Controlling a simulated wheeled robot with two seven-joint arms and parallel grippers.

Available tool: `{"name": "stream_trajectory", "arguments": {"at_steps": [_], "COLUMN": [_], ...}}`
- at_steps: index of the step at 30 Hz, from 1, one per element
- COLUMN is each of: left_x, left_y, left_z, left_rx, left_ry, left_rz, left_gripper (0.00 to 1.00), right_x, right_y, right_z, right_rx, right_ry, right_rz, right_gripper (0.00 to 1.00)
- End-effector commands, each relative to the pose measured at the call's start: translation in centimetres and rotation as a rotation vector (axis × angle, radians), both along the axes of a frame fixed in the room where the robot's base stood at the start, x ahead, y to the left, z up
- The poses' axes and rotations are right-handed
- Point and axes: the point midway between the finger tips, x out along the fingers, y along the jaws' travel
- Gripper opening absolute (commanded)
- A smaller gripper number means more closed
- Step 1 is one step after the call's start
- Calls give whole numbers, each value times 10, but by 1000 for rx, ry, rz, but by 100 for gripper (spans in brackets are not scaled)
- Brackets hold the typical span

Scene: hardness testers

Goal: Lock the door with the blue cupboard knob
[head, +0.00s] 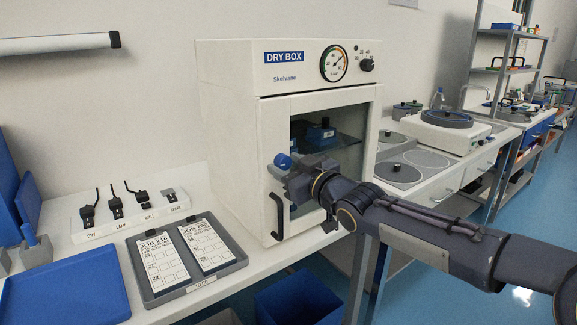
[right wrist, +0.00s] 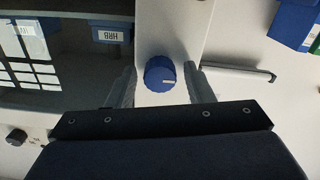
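The white dry box (head: 230,110) stands on the bench with its glass-fronted door (head: 340,150) closed against the frame. The blue knob (head: 283,161) sits on the left side of the door, above a black bar handle (head: 277,215). My right gripper (head: 290,175) is at the door by the knob. In the right wrist view the blue knob (right wrist: 160,74) lies between the two fingers of the right gripper (right wrist: 160,85), with a gap on each side, and a pale mark shows on its face. My left gripper is not in view.
A grey tray with two job cards (head: 186,255) lies on the bench to the left of the box. A blue bin (head: 300,300) is below the bench. Grinding discs (head: 400,173) stand on the right.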

Motion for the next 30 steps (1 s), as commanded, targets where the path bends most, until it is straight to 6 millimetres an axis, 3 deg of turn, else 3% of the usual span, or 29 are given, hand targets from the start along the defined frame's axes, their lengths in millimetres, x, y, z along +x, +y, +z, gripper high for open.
{"name": "stream_trajectory", "arguments": {"at_steps": [11,21,30], "left_x": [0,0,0], "left_y": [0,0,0], "left_z": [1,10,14], "left_rx": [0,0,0], "left_ry": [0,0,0], "left_rz": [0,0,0], "left_gripper": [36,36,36], "right_x": [-3,-46,-64], "right_y": [-3,-36,-46], "right_z": [1,2,0], "right_rx": [2,-1,0], "right_ry": [-1,-2,0], "right_rz": [-2,-4,0], "right_gripper": [52,52,52]}}
